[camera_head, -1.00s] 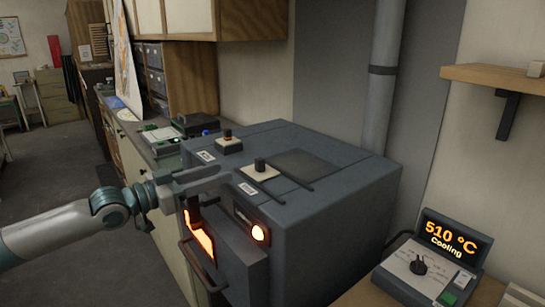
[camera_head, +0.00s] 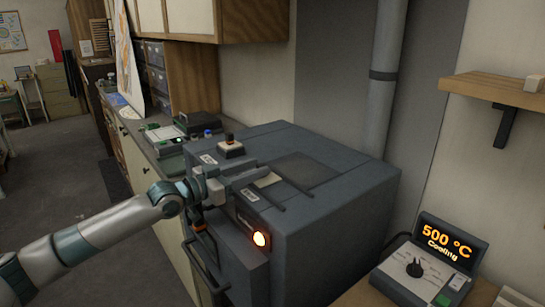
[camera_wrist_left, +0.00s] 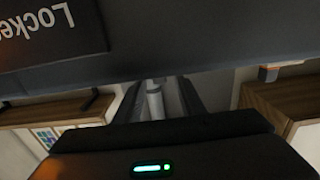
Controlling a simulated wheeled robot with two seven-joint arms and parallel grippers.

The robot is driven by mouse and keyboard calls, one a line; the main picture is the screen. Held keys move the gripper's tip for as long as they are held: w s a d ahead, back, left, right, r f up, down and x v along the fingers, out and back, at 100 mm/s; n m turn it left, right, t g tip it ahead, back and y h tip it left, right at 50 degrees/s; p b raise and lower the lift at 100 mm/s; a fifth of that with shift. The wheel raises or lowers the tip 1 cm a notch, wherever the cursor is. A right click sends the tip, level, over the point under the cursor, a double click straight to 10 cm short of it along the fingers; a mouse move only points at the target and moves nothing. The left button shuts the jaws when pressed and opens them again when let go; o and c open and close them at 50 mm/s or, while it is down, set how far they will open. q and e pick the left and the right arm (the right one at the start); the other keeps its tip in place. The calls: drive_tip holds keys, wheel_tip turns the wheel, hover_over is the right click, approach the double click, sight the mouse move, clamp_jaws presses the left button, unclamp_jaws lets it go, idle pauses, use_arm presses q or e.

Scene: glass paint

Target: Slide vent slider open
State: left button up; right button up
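The dark grey kiln (camera_head: 325,205) stands in the middle of the head view. A second knob on a white plate (camera_head: 230,149) is nearer the back left corner. I cannot tell which is the vent slider. My left gripper (camera_head: 245,183) is over the kiln's top front edge, close to the first plate; contact is unclear. In the left wrist view its fingers (camera_wrist_left: 157,100) stand apart with nothing visibly held. My right gripper is not seen.
The kiln's front handle (camera_head: 205,265) and glowing round port (camera_head: 260,239) are below my left gripper. A controller (camera_head: 425,275) at right reads 500 °C, Cooling. A flue pipe (camera_head: 382,110) rises behind. A dark "Locked" panel (camera_wrist_left: 50,30) shows upside down in the wrist view.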

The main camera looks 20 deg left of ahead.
sight(264, 164)
use_arm(q)
drive_tip(key=p+x, duration=0.1)
drive_tip(key=x, duration=0.4)
drive_tip(key=shift+w+d+r+p, duration=0.15)
drive_tip(key=shift+p, duration=0.2)
drive_tip(key=shift+w+d, duration=0.4)
drive_tip(key=shift+w, duration=0.1)
clamp_jaws()
